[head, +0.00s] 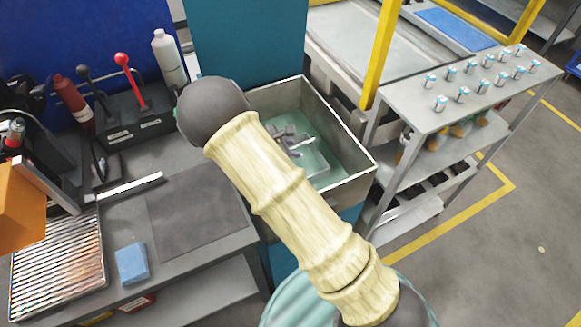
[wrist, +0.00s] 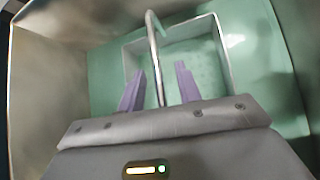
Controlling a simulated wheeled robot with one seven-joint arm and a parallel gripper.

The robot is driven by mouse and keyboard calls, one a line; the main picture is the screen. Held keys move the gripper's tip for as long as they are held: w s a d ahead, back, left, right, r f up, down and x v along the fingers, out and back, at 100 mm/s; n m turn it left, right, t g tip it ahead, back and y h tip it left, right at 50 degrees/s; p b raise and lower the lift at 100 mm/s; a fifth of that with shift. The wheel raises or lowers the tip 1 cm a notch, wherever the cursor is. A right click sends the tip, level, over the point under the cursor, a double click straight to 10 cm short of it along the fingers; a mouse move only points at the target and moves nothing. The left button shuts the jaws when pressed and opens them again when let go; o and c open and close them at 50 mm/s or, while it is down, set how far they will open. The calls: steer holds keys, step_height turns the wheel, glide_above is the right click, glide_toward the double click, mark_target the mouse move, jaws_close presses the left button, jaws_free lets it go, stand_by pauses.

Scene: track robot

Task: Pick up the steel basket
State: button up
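The steel basket (wrist: 228,60) shows in the wrist view as a rectangular, light-rimmed container with a pale green inside. Its thin steel handle (wrist: 154,45) arches up and runs toward me. My gripper (wrist: 160,80) has two purple fingers standing apart, with the handle between them. A gap shows beside the handle, so the gripper is open around it. In the head view my gripper (head: 290,140) is down inside the grey-walled tank (head: 346,138). My arm hides much of the tank, and the basket is hard to make out there.
The tank walls stand close around my gripper. To the left is a bench with a dark mat (head: 195,212), a blue block (head: 131,263) and a lever box (head: 135,120). To the right, a metal shelf cart (head: 405,103) holds several small blue-topped parts. Floor at right is clear.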

steer(key=shift+c, duration=0.4)
steer(key=shift+w, duration=0.1)
jaws_close()
steer(key=shift+r, duration=0.1)
